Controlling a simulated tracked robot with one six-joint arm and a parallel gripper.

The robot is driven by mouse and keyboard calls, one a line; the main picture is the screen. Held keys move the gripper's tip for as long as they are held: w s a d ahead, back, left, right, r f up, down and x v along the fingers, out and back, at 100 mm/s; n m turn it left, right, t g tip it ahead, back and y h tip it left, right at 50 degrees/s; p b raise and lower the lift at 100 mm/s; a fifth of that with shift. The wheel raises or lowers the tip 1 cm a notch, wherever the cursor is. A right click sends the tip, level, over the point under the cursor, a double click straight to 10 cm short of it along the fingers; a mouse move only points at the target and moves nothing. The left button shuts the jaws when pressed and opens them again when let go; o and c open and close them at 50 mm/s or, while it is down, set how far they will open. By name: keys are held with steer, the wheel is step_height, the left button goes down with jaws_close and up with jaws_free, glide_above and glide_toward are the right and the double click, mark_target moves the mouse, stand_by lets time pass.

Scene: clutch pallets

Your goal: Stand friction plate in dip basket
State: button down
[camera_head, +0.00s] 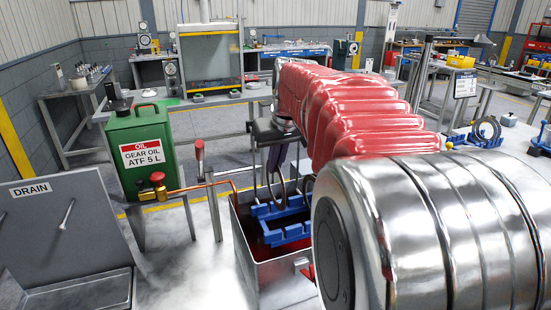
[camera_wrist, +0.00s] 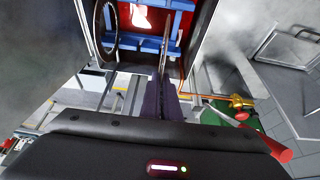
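The blue dip basket (camera_head: 283,232) sits inside an open metal tank (camera_head: 270,284), with red liquid below it. It also shows at the top of the wrist view (camera_wrist: 144,43). My gripper (camera_wrist: 162,84) points down at the basket, its dark fingers close together. A thin friction plate (camera_wrist: 163,52) shows edge-on between the fingertips, upright over the basket's slotted part. Whether its lower edge touches the basket is hidden. Another dark ring plate (camera_wrist: 110,44) stands upright at the basket's left in the wrist view. In the head view my arm partly hides the gripper and basket.
A grey drain tray (camera_head: 68,240) is at far left. More rings stand in a blue rack (camera_head: 487,134) on the right-hand table.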

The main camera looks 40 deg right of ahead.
steer(key=shift+f, duration=3.8)
steer(key=c, duration=1.9)
jaws_free()
steer(key=shift+c, duration=0.2)
steer(key=shift+r, duration=4)
steer(key=shift+s, duration=0.15)
